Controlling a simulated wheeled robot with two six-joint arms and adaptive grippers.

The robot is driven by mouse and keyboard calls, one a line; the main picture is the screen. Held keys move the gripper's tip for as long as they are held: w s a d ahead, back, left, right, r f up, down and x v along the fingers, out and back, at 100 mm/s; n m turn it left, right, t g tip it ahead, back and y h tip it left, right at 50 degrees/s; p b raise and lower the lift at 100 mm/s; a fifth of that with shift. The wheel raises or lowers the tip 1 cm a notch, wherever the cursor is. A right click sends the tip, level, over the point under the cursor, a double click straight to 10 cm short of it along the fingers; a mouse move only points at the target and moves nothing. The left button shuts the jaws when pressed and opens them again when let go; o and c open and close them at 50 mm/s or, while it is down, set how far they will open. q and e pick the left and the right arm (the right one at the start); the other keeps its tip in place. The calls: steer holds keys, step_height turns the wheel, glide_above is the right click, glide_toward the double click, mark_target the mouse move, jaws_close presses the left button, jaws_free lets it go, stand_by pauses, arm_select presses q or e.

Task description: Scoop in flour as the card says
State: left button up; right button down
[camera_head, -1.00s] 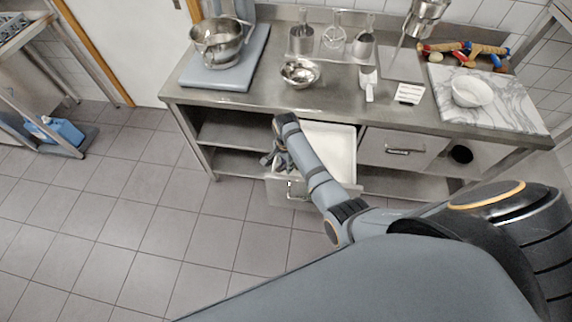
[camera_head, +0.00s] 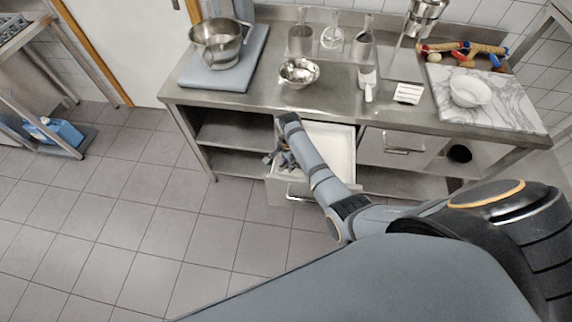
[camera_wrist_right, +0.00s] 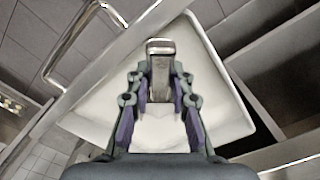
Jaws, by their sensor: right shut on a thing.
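My right gripper (camera_head: 279,159) is over the left part of the open drawer (camera_head: 343,150), partly hidden by my arm in the head view. In the right wrist view my right gripper (camera_wrist_right: 158,85) is shut on a small metal piece (camera_wrist_right: 160,62), which looks like part of a scoop. White flour (camera_wrist_right: 100,107) fills the drawer bin below it. Whether the metal piece touches the flour I cannot tell. My left gripper is not in view.
A large mixing bowl (camera_head: 217,42) stands on a grey board (camera_head: 207,76) at left. A marble slab (camera_head: 512,109) with a white bowl (camera_head: 470,91) is at right. The drawer handle (camera_wrist_right: 70,50) sticks out. The floor in front is clear.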

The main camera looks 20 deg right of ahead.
steer(key=shift+w+d, duration=0.15)
steer(key=shift+d, duration=0.1)
steer(key=shift+d+f, duration=0.15)
steer(key=shift+d, duration=0.2)
steer(key=shift+d, duration=0.15)
steer(key=shift+w+d, duration=0.25)
steer(key=shift+d, duration=0.2)
stand_by(0.5)
step_height(320, 180, up, 6)
steer(key=p, duration=0.6)
steer(key=shift+f, duration=0.25)
steer(key=shift+r, duration=0.85)
step_height(320, 180, up, 12)
steer(key=t+h, duration=0.1)
steer(key=h, duration=0.2)
